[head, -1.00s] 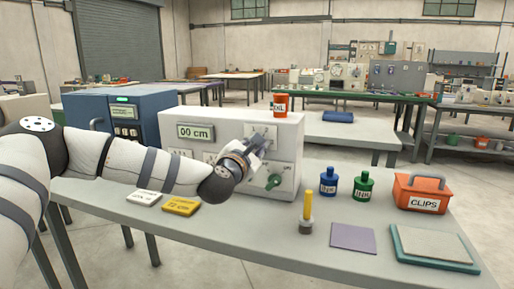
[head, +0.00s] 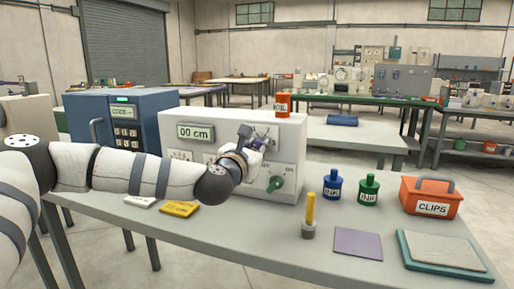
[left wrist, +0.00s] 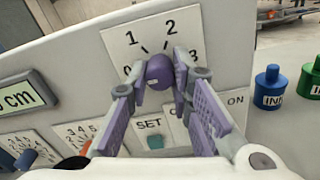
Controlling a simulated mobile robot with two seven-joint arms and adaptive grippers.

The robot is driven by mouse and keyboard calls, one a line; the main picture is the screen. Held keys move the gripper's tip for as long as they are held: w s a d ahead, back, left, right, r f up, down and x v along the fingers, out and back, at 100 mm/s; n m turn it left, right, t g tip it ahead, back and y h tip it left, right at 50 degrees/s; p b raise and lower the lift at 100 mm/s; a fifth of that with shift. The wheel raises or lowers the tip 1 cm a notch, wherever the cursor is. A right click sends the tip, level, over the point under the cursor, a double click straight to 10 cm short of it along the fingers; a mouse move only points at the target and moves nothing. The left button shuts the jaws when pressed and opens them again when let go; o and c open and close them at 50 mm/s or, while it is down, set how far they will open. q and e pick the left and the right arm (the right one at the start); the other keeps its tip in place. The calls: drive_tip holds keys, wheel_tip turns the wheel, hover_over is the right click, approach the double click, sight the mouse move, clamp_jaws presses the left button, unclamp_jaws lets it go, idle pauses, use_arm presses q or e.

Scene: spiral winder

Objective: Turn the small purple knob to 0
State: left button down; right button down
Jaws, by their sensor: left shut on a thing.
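The small purple knob (left wrist: 160,71) sits on a white dial plate (left wrist: 118,42) marked 1, 2 and 3, with a partly covered 0 at the left. My left gripper (left wrist: 161,80) is shut on the knob, one purple-padded finger on each side. In the head view my left gripper (head: 252,143) is at the front of the white machine (head: 230,120) and covers most of the knob. I cannot tell which number the knob points at. The machine's display (head: 196,133) reads "00 cm". My right gripper is not in view.
Ink bottles (head: 369,190) and an orange CLIPS box (head: 432,197) stand to the right.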

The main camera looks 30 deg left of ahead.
use_arm(q)
drive_tip(key=shift+r, duration=0.15)
drive_tip(key=c, duration=1.4)
unclamp_jaws()
drive_tip(key=shift+c, duration=0.2)
drive_tip(key=shift+s, duration=0.1)
drive_tip(key=v, duration=1.2)
